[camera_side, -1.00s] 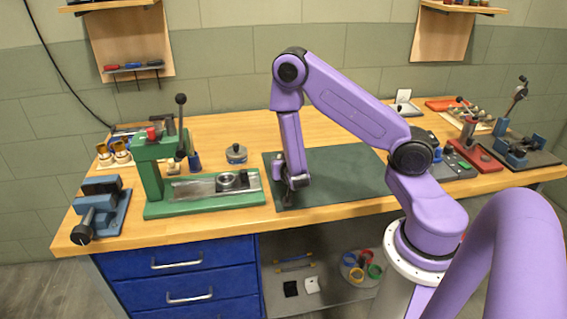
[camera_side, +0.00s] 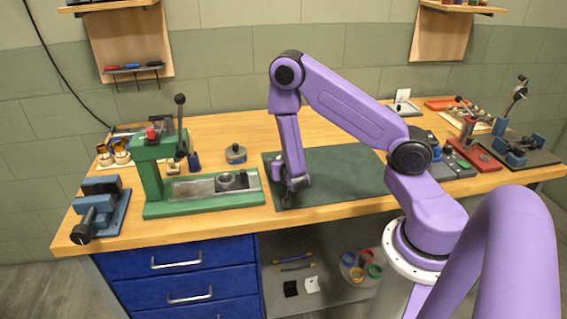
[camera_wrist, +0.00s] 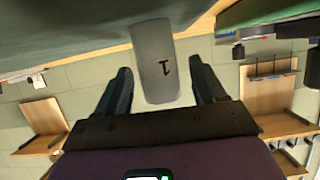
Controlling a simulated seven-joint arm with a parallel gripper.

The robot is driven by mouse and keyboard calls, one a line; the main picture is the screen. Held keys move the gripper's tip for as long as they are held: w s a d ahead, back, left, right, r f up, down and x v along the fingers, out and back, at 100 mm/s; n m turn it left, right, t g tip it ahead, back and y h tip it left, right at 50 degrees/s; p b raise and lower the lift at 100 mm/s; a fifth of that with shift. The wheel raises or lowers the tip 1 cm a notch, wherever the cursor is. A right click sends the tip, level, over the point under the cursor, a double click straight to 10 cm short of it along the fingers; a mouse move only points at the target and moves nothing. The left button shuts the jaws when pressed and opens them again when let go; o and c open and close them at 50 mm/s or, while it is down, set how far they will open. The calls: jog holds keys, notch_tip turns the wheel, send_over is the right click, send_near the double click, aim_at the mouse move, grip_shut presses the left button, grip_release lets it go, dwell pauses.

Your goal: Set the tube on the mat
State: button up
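My gripper (camera_wrist: 161,75) is open, with one finger on each side of the tube and a visible gap on both sides. In the side view, my gripper (camera_side: 289,197) is low over the left part of the mat (camera_side: 345,175). The tube is hard to make out there, against my gripper.
A green press (camera_side: 155,175) stands left of the mat, and a blue vise (camera_side: 100,212) is farther left. A small round grey part (camera_side: 236,153) sits behind. Red and blue fixtures (camera_side: 473,150) stand to the right. The mat's middle and right are clear.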

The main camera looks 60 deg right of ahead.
jog(key=shift+f, duration=0.55)
jog(key=shift+r, duration=0.25)
jog(key=shift+a+r, duration=0.25)
jog(key=shift+r, duration=0.05)
jog(key=v, duration=1.2)
jog(key=s+a+r+n+g+y, duration=0.1)
jog(key=s+a+n+g+y, duration=0.2)
jog(key=a+y, duration=0.5)
jog(key=s+a+n+g+y, duration=0.2)
jog(key=a+n+y, duration=0.3)
jog(key=a, duration=0.7)
jog(key=s+a+r+n+g+y, duration=0.1)
jog(key=s+a+r+n+g, duration=0.1)
jog(key=s+r+n+g, duration=0.45)
jog(key=s+d+r+n+t+h, duration=0.2)
jog(key=s+d+r+n+h, duration=0.1)
jog(key=s+d+n, duration=0.4)
jog(key=shift+s+d+r+h, duration=0.4)
jog(key=shift+s+d, duration=0.25)
jog(key=shift+d, duration=0.45)
